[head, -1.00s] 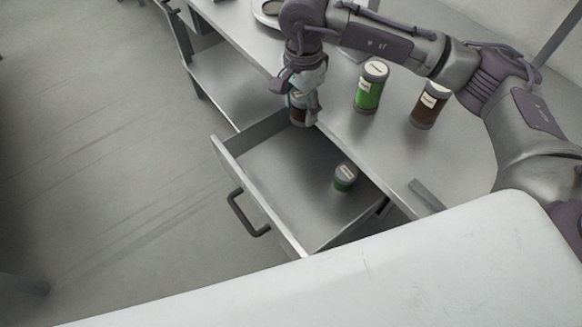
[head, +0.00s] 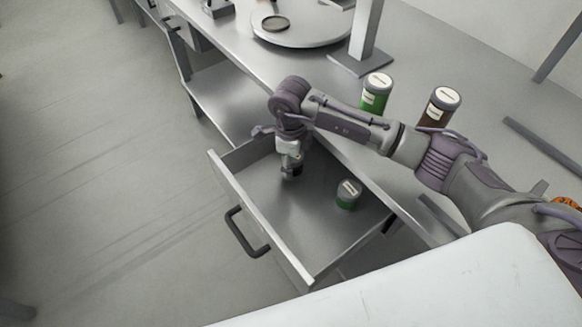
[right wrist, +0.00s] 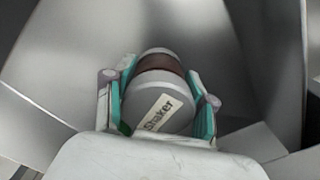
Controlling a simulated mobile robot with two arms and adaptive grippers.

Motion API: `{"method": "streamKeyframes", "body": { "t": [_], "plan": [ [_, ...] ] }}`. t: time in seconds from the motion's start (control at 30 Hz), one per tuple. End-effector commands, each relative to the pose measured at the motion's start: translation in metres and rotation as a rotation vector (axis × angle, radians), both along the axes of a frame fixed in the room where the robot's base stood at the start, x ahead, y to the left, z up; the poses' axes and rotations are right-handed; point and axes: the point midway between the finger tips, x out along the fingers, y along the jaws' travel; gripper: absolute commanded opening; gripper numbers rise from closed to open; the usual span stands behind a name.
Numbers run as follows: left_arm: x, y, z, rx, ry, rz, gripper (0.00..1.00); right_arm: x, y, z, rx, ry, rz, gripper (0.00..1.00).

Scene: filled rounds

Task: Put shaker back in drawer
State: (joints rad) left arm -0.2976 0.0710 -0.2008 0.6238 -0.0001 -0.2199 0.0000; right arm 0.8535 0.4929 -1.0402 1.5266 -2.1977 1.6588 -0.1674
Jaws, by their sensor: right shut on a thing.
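My right gripper (head: 291,168) is inside the open drawer (head: 262,222), near its back left part. It is shut on a shaker (right wrist: 160,105) with a grey cap, a brown body and a label reading "Shaker". In the right wrist view the fingers grip both sides of the shaker. Whether the shaker touches the drawer floor I cannot tell. A green shaker (head: 347,195) with a grey lid stands upright in the drawer, to the right of the gripper and apart from it. My left gripper is not in view.
On the counter (head: 420,150) stand a green shaker (head: 375,94) and a brown shaker (head: 438,108), behind my right arm. A round tray (head: 310,32) and a grey post (head: 366,30) are farther back. The drawer's front right floor is clear.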

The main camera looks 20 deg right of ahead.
Motion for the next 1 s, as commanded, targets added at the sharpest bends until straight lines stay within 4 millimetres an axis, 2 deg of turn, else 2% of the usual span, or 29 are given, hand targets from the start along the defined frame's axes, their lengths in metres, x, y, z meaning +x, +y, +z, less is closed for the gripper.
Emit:
{"method": "streamKeyframes", "body": {
  "t": [0.2,0.57,0.6,0.7,1.0],
  "plan": [
    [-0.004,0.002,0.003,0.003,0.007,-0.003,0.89,-0.001,0.0,-0.028,0.0,0.004,0.0,0.17],
    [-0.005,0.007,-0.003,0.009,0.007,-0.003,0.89,0.0,0.0,-0.034,-0.001,0.001,0.001,0.17],
    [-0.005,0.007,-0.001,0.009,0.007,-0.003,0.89,0.0,0.0,-0.032,0.0,0.001,0.001,0.62],
    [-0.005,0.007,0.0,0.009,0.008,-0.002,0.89,-0.001,0.0,-0.032,0.0,0.001,0.001,0.79],
    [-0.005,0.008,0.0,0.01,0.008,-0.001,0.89,-0.001,0.0,-0.031,0.0,0.001,0.001,0.81]
  ]
}}
